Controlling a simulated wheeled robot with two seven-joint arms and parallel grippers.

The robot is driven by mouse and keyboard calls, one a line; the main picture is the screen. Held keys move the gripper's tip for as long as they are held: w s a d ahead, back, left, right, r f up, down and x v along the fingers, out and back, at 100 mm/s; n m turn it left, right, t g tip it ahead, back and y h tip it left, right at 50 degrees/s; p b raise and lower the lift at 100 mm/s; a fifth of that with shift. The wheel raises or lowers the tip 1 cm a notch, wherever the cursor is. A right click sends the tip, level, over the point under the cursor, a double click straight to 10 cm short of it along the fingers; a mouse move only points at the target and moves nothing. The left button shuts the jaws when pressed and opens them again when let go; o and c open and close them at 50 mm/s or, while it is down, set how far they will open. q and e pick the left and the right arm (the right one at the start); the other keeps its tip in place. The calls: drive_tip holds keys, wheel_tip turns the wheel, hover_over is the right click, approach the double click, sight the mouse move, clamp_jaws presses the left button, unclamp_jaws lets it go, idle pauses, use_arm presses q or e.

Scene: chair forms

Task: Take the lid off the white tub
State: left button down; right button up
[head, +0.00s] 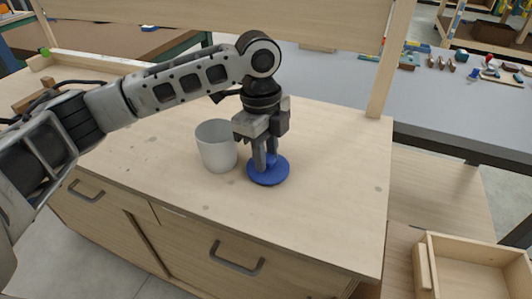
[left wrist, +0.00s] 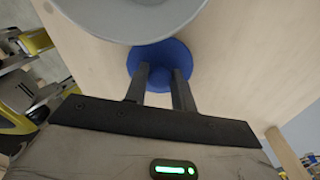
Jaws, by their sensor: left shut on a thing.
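The white tub (head: 216,148) stands upright and uncovered on the wooden bench top. The blue lid (head: 268,178) is beside it, to its right, apart from the tub in the head view. My left gripper (head: 266,165) points down and is shut on the lid's knob. The lid is at or just above the bench top; I cannot tell if it touches. In the left wrist view the lid (left wrist: 160,58) lies past the fingers (left wrist: 160,84), and the tub (left wrist: 130,15) fills the top edge. My right gripper is not in view.
The bench top (head: 335,180) is clear to the right of the lid. A wooden upright (head: 391,60) and back board (head: 230,22) stand behind. An open wooden box (head: 470,265) is at lower right. A grey table (head: 460,110) with several small tools lies farther back.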

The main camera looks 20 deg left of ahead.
use_arm(q)
drive_tip(key=shift+f, duration=0.15)
drive_tip(key=c, duration=1.1)
unclamp_jaws()
drive_tip(key=shift+c, duration=0.2)
wheel_tip(320, 180, up, 12)
drive_tip(key=a, duration=0.1)
drive_tip(key=shift+w+p, duration=0.25)
drive_tip(key=shift+p, duration=0.2)
